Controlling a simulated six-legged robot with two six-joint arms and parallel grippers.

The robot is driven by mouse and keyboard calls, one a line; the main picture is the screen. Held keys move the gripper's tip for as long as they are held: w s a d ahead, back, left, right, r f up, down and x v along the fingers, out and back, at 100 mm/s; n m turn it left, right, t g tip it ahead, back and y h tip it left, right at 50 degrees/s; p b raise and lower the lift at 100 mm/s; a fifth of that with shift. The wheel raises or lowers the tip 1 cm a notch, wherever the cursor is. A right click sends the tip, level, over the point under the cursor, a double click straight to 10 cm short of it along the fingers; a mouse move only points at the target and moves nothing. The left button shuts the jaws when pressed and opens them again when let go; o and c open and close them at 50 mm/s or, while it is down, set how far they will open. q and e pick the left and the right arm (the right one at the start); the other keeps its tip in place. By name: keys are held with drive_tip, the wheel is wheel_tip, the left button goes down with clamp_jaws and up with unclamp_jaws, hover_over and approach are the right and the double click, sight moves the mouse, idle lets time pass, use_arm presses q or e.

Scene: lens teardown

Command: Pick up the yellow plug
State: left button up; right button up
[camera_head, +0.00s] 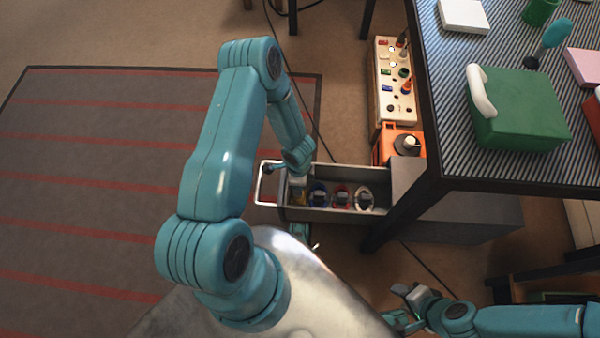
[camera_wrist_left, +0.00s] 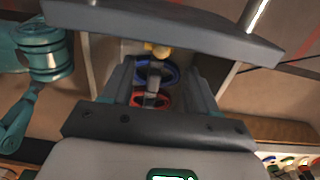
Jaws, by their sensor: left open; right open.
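The yellow plug (camera_wrist_left: 158,50) shows in the left wrist view near the drawer front, which hides part of it. It is by the blue ring (camera_wrist_left: 172,70), inside the grey drawer (camera_head: 330,209). In the head view my left arm and gripper cover the plug's end of the drawer, so I cannot make it out clearly. My left gripper (camera_wrist_left: 158,82) is open, pointing down over the drawer, with its fingers on either side of the rings; I cannot tell whether it touches anything. My right gripper (camera_head: 402,306) is open and empty, well away at the lower right.
The drawer is pulled out, its white handle (camera_head: 264,184) at the left. It holds blue, red (camera_head: 341,195) and white (camera_head: 365,198) rings with dark pieces. An orange box (camera_head: 398,141) and a board with small parts (camera_head: 396,85) stand behind. A striped table (camera_head: 440,105) is right.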

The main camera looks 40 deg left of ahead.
use_arm(q)
drive_tip(key=shift+s+f, duration=0.2)
drive_tip(key=shift+f, duration=1.05)
wheel_tip(320, 180, down, 5)
drive_tip(key=b, duration=0.3)
drive_tip(key=shift+a, duration=0.1)
drive_tip(key=shift+w, duration=0.15)
clamp_jaws()
